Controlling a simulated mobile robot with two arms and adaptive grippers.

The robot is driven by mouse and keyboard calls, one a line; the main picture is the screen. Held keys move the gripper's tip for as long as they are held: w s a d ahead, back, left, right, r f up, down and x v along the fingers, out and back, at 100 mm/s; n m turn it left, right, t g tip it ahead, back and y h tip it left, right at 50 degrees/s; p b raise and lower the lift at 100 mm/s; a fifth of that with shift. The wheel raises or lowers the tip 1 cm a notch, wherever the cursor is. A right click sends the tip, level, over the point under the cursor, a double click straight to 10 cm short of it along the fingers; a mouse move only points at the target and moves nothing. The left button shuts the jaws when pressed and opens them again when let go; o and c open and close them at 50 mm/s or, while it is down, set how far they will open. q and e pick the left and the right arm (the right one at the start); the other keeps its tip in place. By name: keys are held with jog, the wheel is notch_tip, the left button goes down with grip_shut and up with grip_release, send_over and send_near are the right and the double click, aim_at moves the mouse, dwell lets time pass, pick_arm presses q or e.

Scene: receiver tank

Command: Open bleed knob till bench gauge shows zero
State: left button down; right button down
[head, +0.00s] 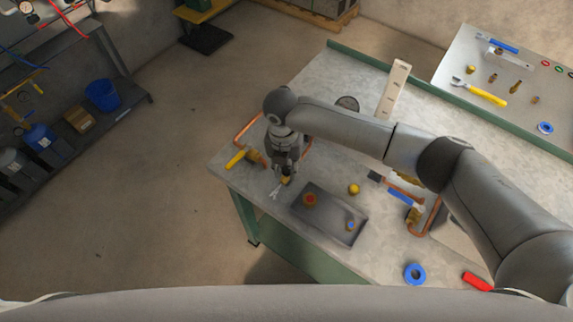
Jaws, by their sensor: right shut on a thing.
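My right gripper (287,171) points down over the front left of the workbench (240,172). It is shut on a small brass-coloured piece (286,181); I cannot tell whether this is the bleed knob. A thin silvery forked part (275,190) shows just beside the fingertips. A dark round object (347,102), possibly the bench gauge, sits behind my right arm and is partly hidden; no dial or needle can be read. A yellow-handled valve (235,159) on copper pipe is left of the gripper. My left gripper is not in view.
A grey tray (322,226) with an orange-red round part (310,199) lies right of the gripper. A yellow ball-like part (354,188), copper piping (432,218) and a blue tape roll (414,273) are further right. A tool board (455,70) stands behind.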

aim_at(284, 169)
jog(key=shift+n, duration=2.2)
jog(key=c, duration=1.2)
grip_release()
jog(key=r, duration=1.2)
jog(key=shift+a, duration=0.3)
